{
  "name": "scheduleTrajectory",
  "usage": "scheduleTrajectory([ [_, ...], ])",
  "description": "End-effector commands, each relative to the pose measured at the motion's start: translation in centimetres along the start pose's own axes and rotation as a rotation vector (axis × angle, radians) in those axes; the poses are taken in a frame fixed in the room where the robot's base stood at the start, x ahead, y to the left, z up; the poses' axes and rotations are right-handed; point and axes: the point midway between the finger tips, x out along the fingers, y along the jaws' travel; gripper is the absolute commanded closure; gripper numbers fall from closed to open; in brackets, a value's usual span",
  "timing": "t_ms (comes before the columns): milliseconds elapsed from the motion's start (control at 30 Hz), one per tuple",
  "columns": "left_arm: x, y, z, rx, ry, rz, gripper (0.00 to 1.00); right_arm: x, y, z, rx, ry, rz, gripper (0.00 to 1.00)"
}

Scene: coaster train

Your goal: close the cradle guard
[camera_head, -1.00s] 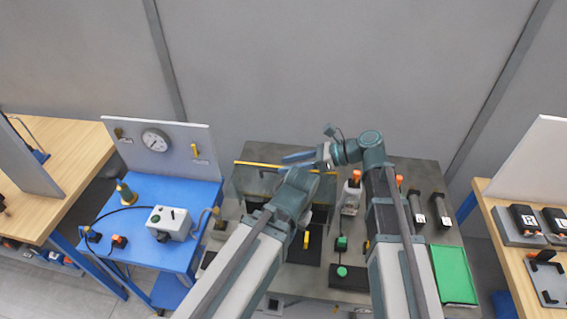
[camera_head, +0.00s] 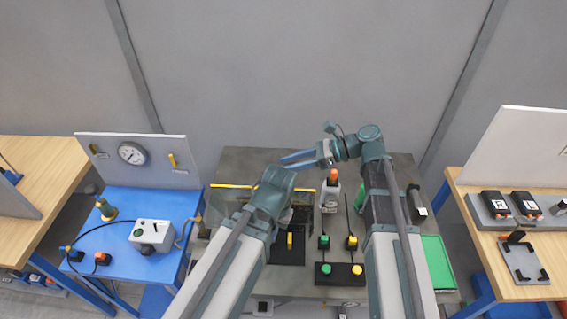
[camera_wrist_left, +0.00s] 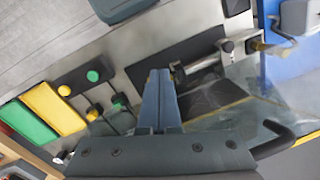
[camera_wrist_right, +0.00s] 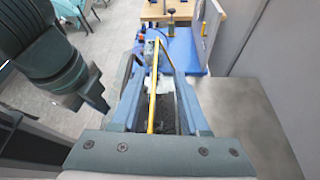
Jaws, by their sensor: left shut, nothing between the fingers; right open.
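The cradle guard is a clear panel with a yellow edge strip (camera_head: 232,187) at the back left of the grey bench. In the left wrist view the clear panel (camera_wrist_left: 235,125) has a yellow line and a dark bent handle (camera_wrist_left: 283,143). My right gripper (camera_head: 288,160) is open, its fingers pointing left above the bench's back part. In the right wrist view a yellow strip (camera_wrist_right: 153,90) shows between its fingers; I cannot tell whether they touch it. My left gripper (camera_wrist_left: 160,76) is shut and empty over the bench; its fingers are mostly hidden by the wrist in the head view.
A black plate with a yellow lever (camera_head: 290,241) lies below the left wrist. Green and yellow buttons (camera_head: 340,270), an orange-topped device (camera_head: 332,192) and a green tray (camera_head: 438,262) are to the right. A blue table (camera_head: 130,262) stands left, a wooden one right.

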Motion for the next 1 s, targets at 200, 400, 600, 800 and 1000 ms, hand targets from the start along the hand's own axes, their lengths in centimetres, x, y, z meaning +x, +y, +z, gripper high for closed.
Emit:
scheduleTrajectory([
  [200,-0.7,-0.1,0.0,0.001,0.001,0.0,1.0,-1.6,0.0,0.1,0.001,0.0,0.0,0.55],
  [400,-1.2,-0.1,0.0,0.001,0.0,0.0,1.0,-2.9,0.0,0.1,0.001,0.0,-0.001,0.55],
  [600,-1.7,-0.2,0.1,0.002,0.0,0.0,1.0,-4.2,0.0,0.1,0.0,0.0,-0.002,0.55],
  [800,-2.0,-0.2,0.1,0.002,0.0,0.0,1.0,-5.1,0.1,0.1,0.0,0.0,0.0,0.55],
  [1000,-2.0,-0.2,0.1,0.002,0.0,0.0,1.0,-5.2,0.1,0.0,0.0,0.0,0.0,0.55],
])
